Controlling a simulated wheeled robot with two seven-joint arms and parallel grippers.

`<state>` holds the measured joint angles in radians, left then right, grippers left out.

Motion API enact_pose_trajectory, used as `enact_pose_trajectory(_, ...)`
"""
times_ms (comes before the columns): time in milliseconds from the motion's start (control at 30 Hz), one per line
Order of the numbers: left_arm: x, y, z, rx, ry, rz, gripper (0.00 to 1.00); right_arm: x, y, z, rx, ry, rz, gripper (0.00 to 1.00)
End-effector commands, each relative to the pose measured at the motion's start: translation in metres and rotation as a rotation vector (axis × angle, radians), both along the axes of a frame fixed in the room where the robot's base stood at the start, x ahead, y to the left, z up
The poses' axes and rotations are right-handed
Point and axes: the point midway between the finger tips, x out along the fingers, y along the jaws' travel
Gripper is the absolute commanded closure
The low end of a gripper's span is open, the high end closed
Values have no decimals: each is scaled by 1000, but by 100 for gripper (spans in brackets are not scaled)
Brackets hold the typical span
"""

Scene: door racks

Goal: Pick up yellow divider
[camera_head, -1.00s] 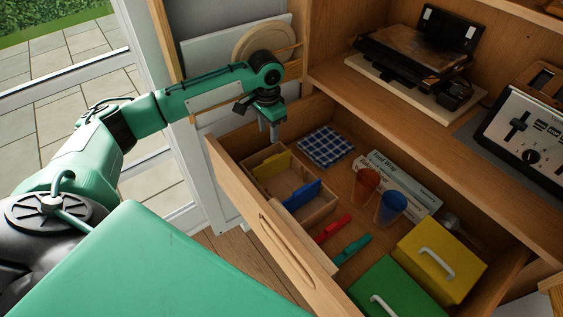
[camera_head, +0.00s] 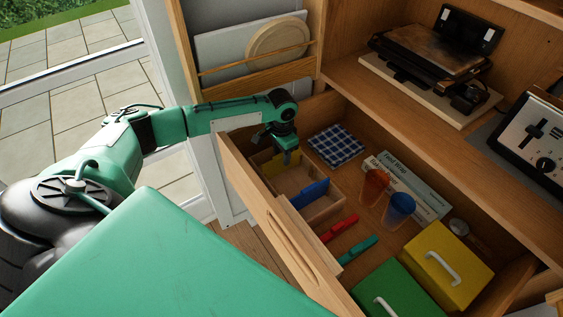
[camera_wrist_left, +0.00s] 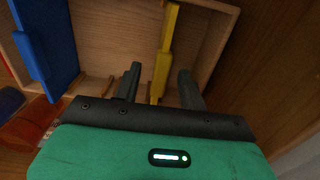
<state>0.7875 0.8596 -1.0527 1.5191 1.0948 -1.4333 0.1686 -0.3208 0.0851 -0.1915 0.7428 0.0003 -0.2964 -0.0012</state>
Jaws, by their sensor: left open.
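The yellow divider (camera_head: 272,164) stands upright in a wooden box (camera_head: 325,211) in the open drawer. It also shows in the left wrist view (camera_wrist_left: 165,50), where its lower end lies between the two fingers. My left gripper (camera_head: 290,157) is open and low over the box, at the divider. In the left wrist view the fingers (camera_wrist_left: 160,85) stand on either side of the divider, with a gap visible on both sides. A blue divider (camera_head: 309,194) stands in the same box; it also shows in the left wrist view (camera_wrist_left: 35,50). My right gripper is not in view.
Yellow (camera_head: 440,270) and green (camera_head: 400,292) boxes stand nearer. The drawer front (camera_head: 270,225) and shelf edge (camera_head: 430,165) flank the space.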

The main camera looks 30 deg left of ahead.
Motion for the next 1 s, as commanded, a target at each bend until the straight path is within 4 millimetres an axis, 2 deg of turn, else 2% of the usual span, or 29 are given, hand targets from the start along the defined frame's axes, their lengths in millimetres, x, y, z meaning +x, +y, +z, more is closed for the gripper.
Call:
enact_pose_trajectory(167, 0, 0, -20, 0, 1, 0, 58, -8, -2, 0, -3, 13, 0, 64)
enact_pose_trajectory(400, 0, 0, -22, 1, 0, -1, 58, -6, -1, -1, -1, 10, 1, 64)
enact_pose_trajectory(467, 0, 0, -22, 1, 0, 0, 68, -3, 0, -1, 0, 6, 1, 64)
enact_pose_trajectory(633, 0, 0, -22, 1, 0, 0, 100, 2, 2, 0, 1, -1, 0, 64)
enact_pose_trajectory(1000, 0, 1, -19, 1, 0, 0, 100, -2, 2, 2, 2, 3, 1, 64)
